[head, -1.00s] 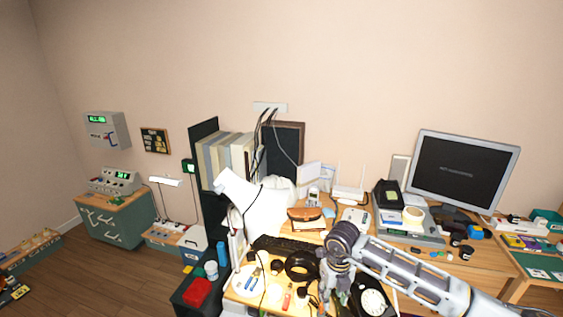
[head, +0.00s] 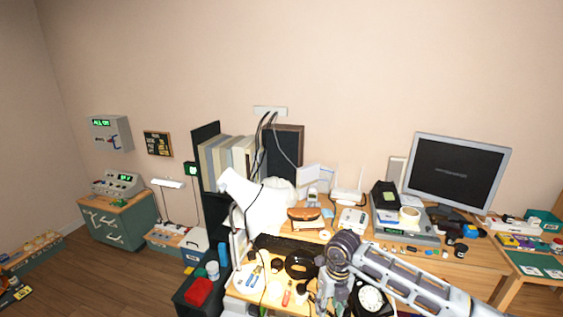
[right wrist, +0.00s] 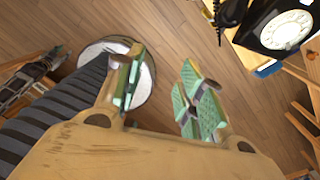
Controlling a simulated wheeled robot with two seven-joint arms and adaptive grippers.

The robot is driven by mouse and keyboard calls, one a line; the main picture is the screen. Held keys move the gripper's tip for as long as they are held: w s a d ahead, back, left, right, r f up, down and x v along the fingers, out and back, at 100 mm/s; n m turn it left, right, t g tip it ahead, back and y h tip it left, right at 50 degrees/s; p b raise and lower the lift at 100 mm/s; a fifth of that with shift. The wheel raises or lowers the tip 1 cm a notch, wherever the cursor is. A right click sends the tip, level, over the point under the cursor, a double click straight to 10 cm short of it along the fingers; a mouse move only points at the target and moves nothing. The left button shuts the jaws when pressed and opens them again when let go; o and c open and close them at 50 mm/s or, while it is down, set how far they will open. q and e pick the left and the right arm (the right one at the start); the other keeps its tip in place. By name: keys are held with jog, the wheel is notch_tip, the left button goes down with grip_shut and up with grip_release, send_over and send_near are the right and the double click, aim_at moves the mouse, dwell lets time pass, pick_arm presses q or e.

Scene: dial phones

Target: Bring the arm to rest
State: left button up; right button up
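My right arm comes in from the lower right of the head view, over the desk's front edge. Its gripper points downward and is hard to make out there. In the right wrist view my right gripper (right wrist: 160,82) is open, its green-padded fingers apart with nothing between them and wooden floor beyond. A black dial phone (head: 371,299) with a white dial sits at the desk's front edge, beside the arm. It also shows at the upper right of the right wrist view (right wrist: 286,30), clear of the fingers. My left gripper is not in the head view.
The wooden desk (head: 465,266) is crowded. It holds a monitor (head: 457,172), a white lamp (head: 262,208), a dark keyboard (head: 285,246) and several small items. A red box (head: 198,291) stands at lower left. Open floor (head: 110,280) lies at the left.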

jog(key=w+a+f+m+t+y+b, duration=0.1)
jog(key=w+a+f+m+y+b, duration=0.2)
jog(key=a+f+m+y, duration=0.65)
jog(key=d+f+m+t+h+b, duration=0.1)
jog(key=d+f+m+t, duration=0.5)
jog(key=f, duration=0.6)
jog(key=d+f+m+t+h+b, duration=0.15)
jog(key=d+f+m+t, duration=0.25)
jog(key=d+f+m, duration=0.6)
jog(key=s+d+f+m+g+h+b, duration=0.1)
jog(key=s+d+f+m+h, duration=0.25)
jog(key=s+f, duration=0.65)
jog(key=s+d+f+m+g+h, duration=0.25)
jog(key=s+d+f, duration=0.25)
jog(key=s+f, duration=0.6)
jog(key=s+d+f+m+g+h, duration=0.1)
jog(key=s+f, duration=0.3)
jog(key=s, duration=0.4)
jog(key=s+d+f+m+g+b, duration=0.1)
jog(key=s+f, duration=0.3)
jog(key=s, duration=0.4)
jog(key=s+d+f+m+g+h, duration=0.1)
jog(key=s+f+m+g, duration=0.1)
jog(key=s, duration=0.7)
notch_tip(320, 180, down, 2)
jog(key=shift+d+m+g+h, duration=0.3)
jog(key=shift+m+g, duration=0.05)
jog(key=shift+g, duration=0.5)
